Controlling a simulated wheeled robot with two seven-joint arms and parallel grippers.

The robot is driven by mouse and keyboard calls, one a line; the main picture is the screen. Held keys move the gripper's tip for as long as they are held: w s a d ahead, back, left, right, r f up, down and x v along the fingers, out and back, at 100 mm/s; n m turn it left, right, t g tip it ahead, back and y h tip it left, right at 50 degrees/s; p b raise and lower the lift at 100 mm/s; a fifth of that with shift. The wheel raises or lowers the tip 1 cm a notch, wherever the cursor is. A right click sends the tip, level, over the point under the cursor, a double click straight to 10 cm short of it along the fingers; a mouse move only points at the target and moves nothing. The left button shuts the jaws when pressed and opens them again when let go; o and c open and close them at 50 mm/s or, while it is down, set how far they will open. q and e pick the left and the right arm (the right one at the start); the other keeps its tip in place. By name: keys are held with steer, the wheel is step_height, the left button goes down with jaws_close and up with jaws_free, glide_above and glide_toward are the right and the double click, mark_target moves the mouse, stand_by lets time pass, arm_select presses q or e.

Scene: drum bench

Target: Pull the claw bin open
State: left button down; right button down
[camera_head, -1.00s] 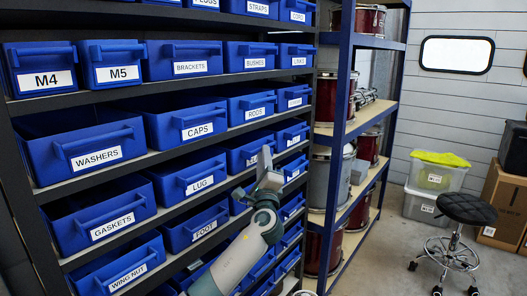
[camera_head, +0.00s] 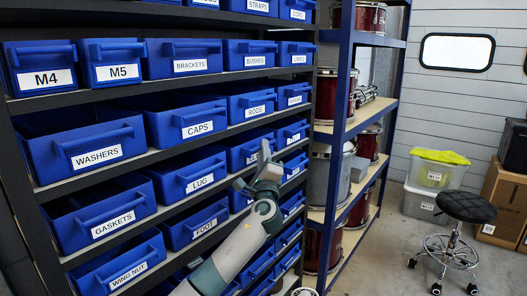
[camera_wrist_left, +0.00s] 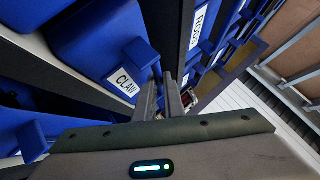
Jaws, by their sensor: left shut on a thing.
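The claw bin (camera_wrist_left: 88,45) is a blue bin with a white CLAW label (camera_wrist_left: 125,83) in the left wrist view. In the head view the claw bin (camera_head: 238,155) sits below the RODS bin, partly hidden by my gripper. My left gripper (camera_head: 264,157) is at its front. In the left wrist view its two fingers (camera_wrist_left: 162,88) reach the blue handle (camera_wrist_left: 142,54) beside the label and are shut on it. The exact contact is partly hidden. I cannot tell how far the bin sticks out. My right gripper is not in view.
Labelled blue bins fill the dark shelf around it, including LUG (camera_head: 188,178) to the left and RODS (camera_head: 250,105) above. A blue-framed rack (camera_head: 345,110) with drums stands to the right. A black stool (camera_head: 467,207) stands on the open floor farther right.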

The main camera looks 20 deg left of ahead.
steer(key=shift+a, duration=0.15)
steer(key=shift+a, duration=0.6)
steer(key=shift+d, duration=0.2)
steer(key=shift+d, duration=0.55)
